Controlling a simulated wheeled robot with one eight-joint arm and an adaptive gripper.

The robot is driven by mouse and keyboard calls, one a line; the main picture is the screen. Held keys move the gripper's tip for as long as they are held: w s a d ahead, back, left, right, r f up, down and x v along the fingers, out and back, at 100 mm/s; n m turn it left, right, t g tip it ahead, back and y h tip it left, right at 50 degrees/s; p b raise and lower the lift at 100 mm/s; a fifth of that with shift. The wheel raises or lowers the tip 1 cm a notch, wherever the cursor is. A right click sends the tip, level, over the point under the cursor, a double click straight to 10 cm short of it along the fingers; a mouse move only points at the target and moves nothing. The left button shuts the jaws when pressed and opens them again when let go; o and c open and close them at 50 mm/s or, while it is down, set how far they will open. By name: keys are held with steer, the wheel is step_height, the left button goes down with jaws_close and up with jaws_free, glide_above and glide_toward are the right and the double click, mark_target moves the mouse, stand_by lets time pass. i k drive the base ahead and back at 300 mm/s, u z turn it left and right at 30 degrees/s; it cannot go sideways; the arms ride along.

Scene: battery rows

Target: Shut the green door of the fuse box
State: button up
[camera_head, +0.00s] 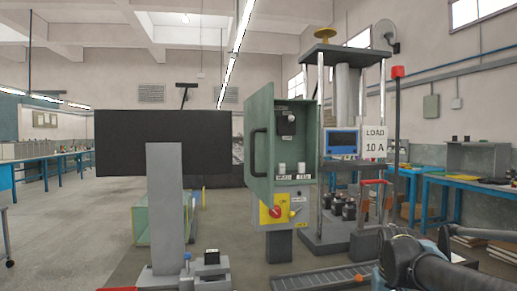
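The green fuse box (311,135) stands near the middle of the view on a grey post. Its green door (264,118) is open, swung out on the left side of the box towards me. A dark curved handle (252,150) is on the door's left face. Inside the box I see a black unit (287,123) near the top and two pale fuse-like parts (282,168) above small labels at the bottom. My arm shows as dark links at the lower right, apart from the box. My gripper fingers are not in view.
A grey box with a yellow panel and red knob (275,211) is below the fuse box. A grey pillar with a black panel (125,143) stands left. A press-like machine with a blue screen (341,139) and a LOAD 10 A sign (374,142) stands close right.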

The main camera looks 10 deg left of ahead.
mark_target(261, 103)
steer(key=k, duration=1.1)
steer(key=u, duration=0.8)
steer(key=i, duration=1)
steer(key=z, duration=0.2)
steer(key=k, duration=1.2)
steer(key=u, duration=0.2)
